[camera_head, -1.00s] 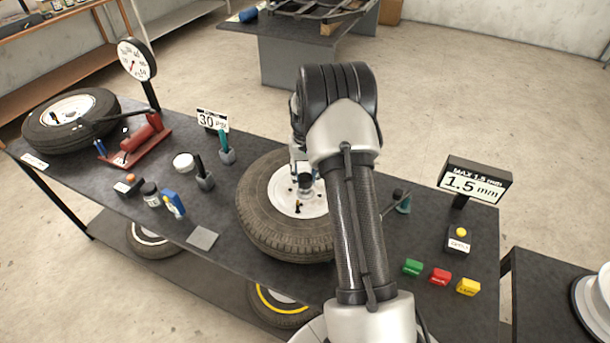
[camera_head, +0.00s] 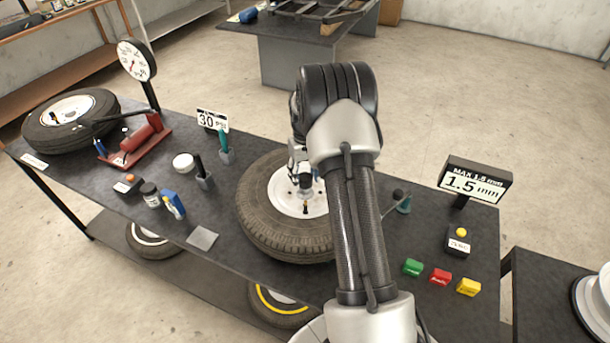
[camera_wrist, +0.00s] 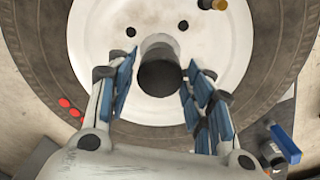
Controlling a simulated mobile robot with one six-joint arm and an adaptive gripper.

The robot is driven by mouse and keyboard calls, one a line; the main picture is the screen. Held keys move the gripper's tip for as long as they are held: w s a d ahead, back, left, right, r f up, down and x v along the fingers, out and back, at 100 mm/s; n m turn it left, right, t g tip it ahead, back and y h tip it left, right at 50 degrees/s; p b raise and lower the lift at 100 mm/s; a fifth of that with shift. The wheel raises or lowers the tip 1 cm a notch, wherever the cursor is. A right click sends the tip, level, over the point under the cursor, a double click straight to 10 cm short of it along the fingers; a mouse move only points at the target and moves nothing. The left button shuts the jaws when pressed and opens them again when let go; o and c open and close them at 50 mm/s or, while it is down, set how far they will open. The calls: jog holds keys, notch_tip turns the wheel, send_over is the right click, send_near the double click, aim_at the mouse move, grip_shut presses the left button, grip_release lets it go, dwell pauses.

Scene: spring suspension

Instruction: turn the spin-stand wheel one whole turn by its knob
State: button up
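The spin-stand wheel (camera_head: 262,220) lies flat on the bench, a dark tyre around a white disc, partly hidden behind my arm. It also fills the wrist view (camera_wrist: 235,60). A small black-and-orange peg, which looks like the knob (camera_head: 305,207), stands on the near part of the disc. In the wrist view a black-and-gold peg (camera_wrist: 212,4) is cut by the top edge. My gripper (camera_head: 303,182) is over the disc. In the wrist view its blue-padded fingers (camera_wrist: 158,92) are apart, with the dark hub end (camera_wrist: 160,75) seen between them and nothing gripped.
A grey square plate (camera_head: 202,238) and upright tools in holders stand left of the wheel. Another wheel (camera_head: 40,132) lies at the far left.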

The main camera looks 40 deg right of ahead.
jog(key=shift+o, duration=0.9)
notch_tip(320, 180, up, 12)
jog(key=shift+r, duration=0.1)
notch_tip(320, 180, up, 6)
jog(key=f+p, duration=0.1)
jog(key=p, duration=0.2)
notch_tip(320, 180, down, 17)
jog(key=shift+f+b, duration=0.1)
jog(key=shift+b, duration=1.1)
